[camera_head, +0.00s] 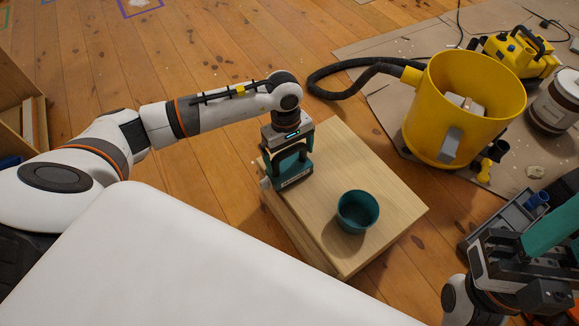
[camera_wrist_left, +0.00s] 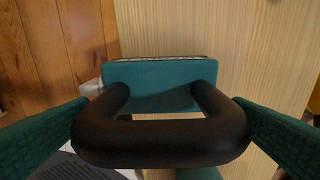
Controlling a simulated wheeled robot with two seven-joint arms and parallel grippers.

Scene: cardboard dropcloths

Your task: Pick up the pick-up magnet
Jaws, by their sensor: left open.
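The pick-up magnet (camera_head: 295,181) sits on the light wooden box near its left edge. In the left wrist view it is a teal block (camera_wrist_left: 155,88) with a thick black loop handle (camera_wrist_left: 160,140). My left gripper (camera_head: 288,160) is right over it, pointing down and open. In the left wrist view its teal fingers stand on either side of the handle, which lies between them; whether they touch it I cannot tell. My right gripper (camera_head: 545,240) is at the lower right, partly cut off by the frame edge, away from the magnet.
The wooden box (camera_head: 375,180) also carries a teal cup (camera_head: 357,211). A yellow bucket (camera_head: 440,115) with a black hose (camera_head: 335,75) stands behind right on cardboard. A grey tray (camera_head: 510,215) and a brown-white tub (camera_head: 556,105) are at the right. Floor at the back left is mostly clear.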

